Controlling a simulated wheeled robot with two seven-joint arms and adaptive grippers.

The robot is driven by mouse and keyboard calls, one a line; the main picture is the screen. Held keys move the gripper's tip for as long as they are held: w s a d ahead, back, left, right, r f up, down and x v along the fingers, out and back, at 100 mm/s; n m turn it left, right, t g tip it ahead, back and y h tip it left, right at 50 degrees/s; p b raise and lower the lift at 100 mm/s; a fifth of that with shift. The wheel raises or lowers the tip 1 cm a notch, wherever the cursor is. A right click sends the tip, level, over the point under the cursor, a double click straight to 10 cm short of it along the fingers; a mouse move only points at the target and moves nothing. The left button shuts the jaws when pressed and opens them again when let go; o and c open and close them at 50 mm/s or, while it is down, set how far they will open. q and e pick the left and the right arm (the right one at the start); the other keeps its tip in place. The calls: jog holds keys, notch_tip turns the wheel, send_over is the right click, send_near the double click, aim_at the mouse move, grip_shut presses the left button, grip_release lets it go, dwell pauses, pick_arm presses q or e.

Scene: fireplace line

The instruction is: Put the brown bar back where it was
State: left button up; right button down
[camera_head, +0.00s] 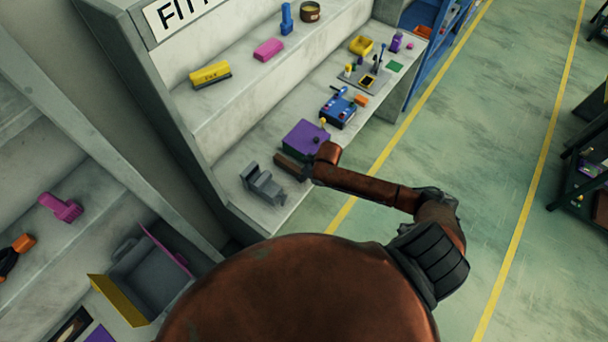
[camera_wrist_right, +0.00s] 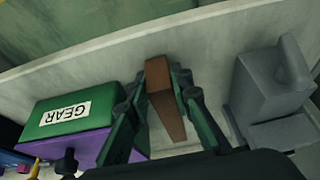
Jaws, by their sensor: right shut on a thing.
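The brown bar (camera_wrist_right: 165,95) is between the two green fingers of my right gripper (camera_wrist_right: 163,84) in the right wrist view, and the gripper is shut on it. In the head view the brown bar (camera_head: 289,166) shows as a short dark piece at the end of my right arm, over the workbench (camera_head: 238,152). It lies between a purple box and a grey block-like fixture. I cannot tell whether the bar touches the bench top. My left gripper is not in view.
A box (camera_wrist_right: 75,112) with a green top labelled GEAR stands left of the gripper in the wrist view, and the grey fixture (camera_wrist_right: 265,88) stands right. In the head view are the purple box (camera_head: 304,139), the grey fixture (camera_head: 263,184) and a blue device (camera_head: 338,111).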

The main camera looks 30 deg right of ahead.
jog(key=shift+f, duration=0.2)
dwell(0.4)
jog(key=c, duration=2.1)
grip_release()
jog(key=shift+o, duration=0.6)
jog(key=o, duration=0.5)
jog(key=shift+c, duration=0.2)
jog(key=shift+s, duration=0.1)
jog(key=v, duration=0.7)
jog(key=shift+r, duration=0.2)
